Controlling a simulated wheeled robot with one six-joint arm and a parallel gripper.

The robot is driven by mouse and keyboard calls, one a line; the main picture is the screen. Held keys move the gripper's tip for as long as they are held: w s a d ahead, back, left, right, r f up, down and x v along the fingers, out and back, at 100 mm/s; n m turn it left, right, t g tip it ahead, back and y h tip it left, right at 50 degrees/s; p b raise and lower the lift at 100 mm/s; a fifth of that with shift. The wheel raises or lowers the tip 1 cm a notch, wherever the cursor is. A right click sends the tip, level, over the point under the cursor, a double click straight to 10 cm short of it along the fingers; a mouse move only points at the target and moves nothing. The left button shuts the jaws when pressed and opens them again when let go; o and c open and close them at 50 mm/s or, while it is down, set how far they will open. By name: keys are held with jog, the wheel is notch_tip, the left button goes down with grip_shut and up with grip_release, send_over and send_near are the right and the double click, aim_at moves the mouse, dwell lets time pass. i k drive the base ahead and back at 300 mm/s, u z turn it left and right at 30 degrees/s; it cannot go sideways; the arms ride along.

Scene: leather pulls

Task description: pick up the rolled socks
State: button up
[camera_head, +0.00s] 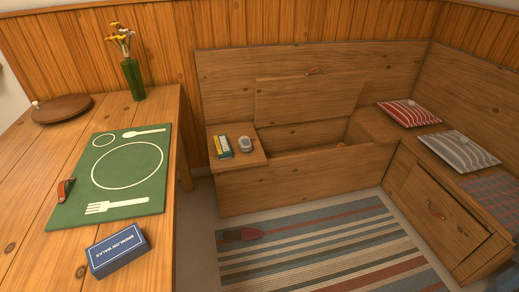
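No thing shows clearly as rolled socks. A small rounded grey item with a pale patch (244,143) lies on the left seat board (240,160) of the corner bench, and I cannot tell whether it is the socks. The bench's storage box (300,180) stands open, its lid (310,100) leaning back. A small orange-brown bit (341,146) shows at the box's rim; the inside is mostly hidden by the front wall. My gripper is not in view.
A yellow-green box (222,147) is beside the grey item. A dark red and grey object (240,234) lies on the striped rug (320,250). The table (30,220) fills the left. The rug is otherwise clear.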

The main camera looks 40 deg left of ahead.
aim_at(244, 143)
jog(key=u, duration=0.4)
jog(key=i, duration=1.4)
jog(key=u, duration=1.15)
jog(key=i, duration=1.05)
jog(key=u, duration=1.65)
jog(key=i, duration=0.35)
jog(key=u, duration=0.2)
